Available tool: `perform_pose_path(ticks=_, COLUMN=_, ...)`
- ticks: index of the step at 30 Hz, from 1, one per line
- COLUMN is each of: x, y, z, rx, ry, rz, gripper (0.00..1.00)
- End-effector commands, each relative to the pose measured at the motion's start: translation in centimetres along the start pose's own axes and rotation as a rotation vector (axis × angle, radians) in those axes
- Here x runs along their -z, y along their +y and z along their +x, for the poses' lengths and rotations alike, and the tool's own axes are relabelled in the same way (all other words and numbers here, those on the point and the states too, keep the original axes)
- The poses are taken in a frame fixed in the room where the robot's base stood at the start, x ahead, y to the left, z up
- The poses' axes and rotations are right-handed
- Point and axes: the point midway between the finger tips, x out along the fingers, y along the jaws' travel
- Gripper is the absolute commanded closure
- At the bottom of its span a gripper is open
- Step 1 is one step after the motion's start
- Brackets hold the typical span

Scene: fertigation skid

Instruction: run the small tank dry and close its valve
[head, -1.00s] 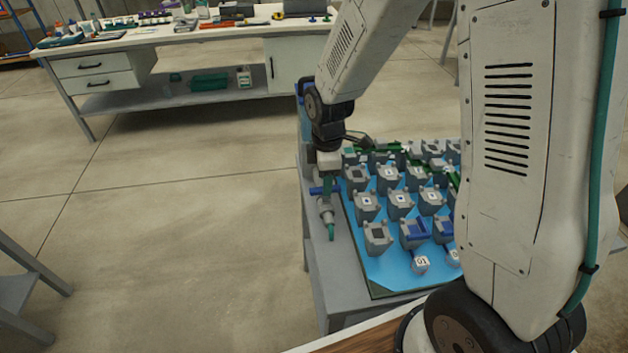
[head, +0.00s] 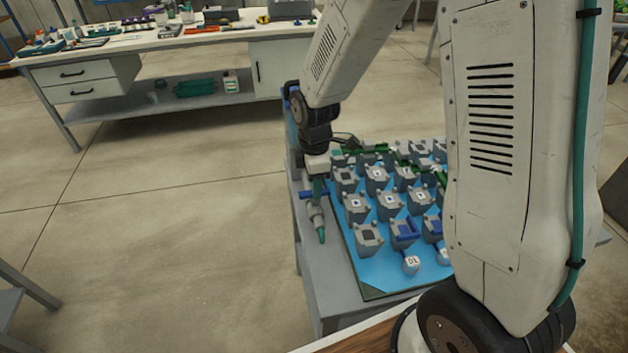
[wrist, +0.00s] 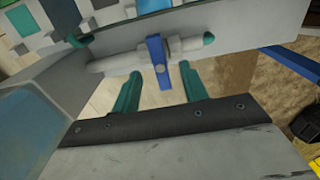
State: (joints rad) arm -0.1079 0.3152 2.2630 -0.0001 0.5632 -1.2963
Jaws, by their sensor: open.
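A grey valve pipe with teal ends (head: 317,216) lies along the left edge of the skid bench. Its blue lever (head: 308,194) stands crosswise to the pipe. The wrist view shows the pipe (wrist: 112,60) and the blue lever (wrist: 157,58) close up. My gripper (head: 318,186) is over the valve. In the wrist view its teal fingers (wrist: 158,78) are open, one on each side of the lever's near end, with visible gaps. A pale blue box-like body (wrist: 30,125) fills the wrist view's lower left; I cannot tell whether it is the small tank. No liquid level is readable.
Rows of grey blocks (head: 368,238) stand on a blue board (head: 385,275) right beside the valve. A white workbench (head: 190,40) with tools stands behind. The floor (head: 170,240) to the left is clear.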

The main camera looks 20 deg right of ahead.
Motion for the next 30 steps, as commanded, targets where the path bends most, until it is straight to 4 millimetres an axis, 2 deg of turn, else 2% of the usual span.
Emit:
perform_pose_path(ticks=18, x=0.0, y=-0.1, z=4.3, rx=0.001, ry=0.0, rz=0.001, gripper=0.56)
perform_pose_path(ticks=27, x=0.0, y=-0.1, z=4.5, rx=0.0, ry=0.0, rz=0.001, gripper=0.56)
perform_pose_path(ticks=30, x=0.0, y=-0.1, z=4.5, rx=0.0, ry=0.0, rz=0.001, gripper=0.84)
